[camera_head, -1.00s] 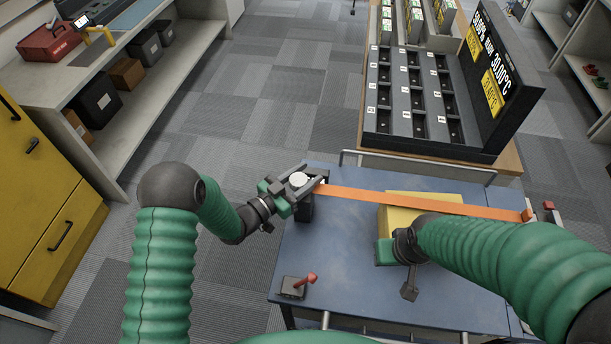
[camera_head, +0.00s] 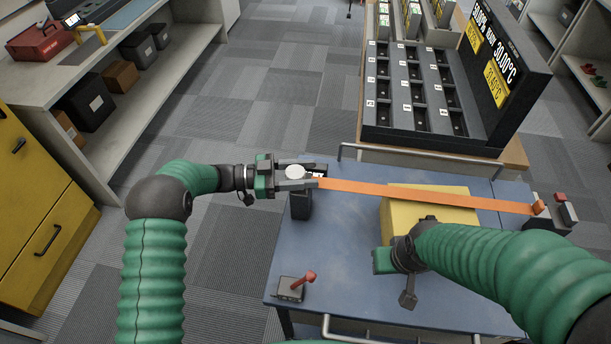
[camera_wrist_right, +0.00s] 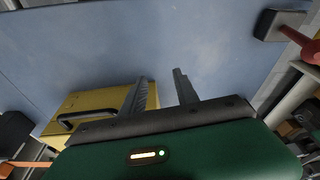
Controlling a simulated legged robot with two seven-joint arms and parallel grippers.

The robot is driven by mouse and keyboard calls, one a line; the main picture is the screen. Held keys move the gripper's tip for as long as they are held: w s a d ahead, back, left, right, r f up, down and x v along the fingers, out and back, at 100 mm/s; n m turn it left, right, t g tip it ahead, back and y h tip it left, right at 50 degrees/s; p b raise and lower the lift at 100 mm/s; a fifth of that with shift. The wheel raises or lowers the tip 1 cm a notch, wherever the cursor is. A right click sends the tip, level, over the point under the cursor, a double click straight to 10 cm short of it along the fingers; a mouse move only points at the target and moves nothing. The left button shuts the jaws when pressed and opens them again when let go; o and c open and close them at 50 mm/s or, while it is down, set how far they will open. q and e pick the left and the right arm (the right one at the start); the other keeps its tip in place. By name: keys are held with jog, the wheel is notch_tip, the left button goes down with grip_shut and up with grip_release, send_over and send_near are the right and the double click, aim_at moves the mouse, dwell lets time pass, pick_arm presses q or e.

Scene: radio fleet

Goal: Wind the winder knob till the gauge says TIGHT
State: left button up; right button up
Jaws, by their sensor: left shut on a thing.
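The winder (camera_head: 301,206) is a dark block at the left edge of the blue table, with a pale round knob (camera_head: 295,172) on top. My left gripper (camera_head: 306,175) comes in level from the left, its fingers shut on the knob from either side. A small face with white and red, perhaps the gauge (camera_head: 319,174), shows just right of the knob, partly hidden; I cannot read it. An orange strap (camera_head: 420,196) runs right from the winder. My right gripper (camera_wrist_right: 162,78) is open and empty above the table; my arm partly covers it in the head view.
The strap passes over a yellow case (camera_head: 440,192) to an anchor (camera_head: 548,212) at the right. A small box with a red lever (camera_head: 292,288) stands at the table's front left. A rail (camera_head: 420,158) lines the back edge. The table's middle left is clear.

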pick_arm(q)
jog(key=shift+r+g, duration=0.1)
jog(key=shift+g, duration=0.2)
pick_arm(e)
jog(key=shift+f, duration=0.25)
pick_arm(q)
jog(key=o, duration=1.4)
jog(key=shift+c, duration=0.2)
jog(key=shift+a, duration=0.1)
pick_arm(e)
jog(key=shift+a+f+b, duration=0.1)
jog(key=shift+f+b, duration=0.7)
jog(key=shift+b, duration=0.15)
pick_arm(q)
jog(key=a, duration=1.6)
jog(key=shift+a, duration=0.4)
jog(key=shift+w, duration=0.1)
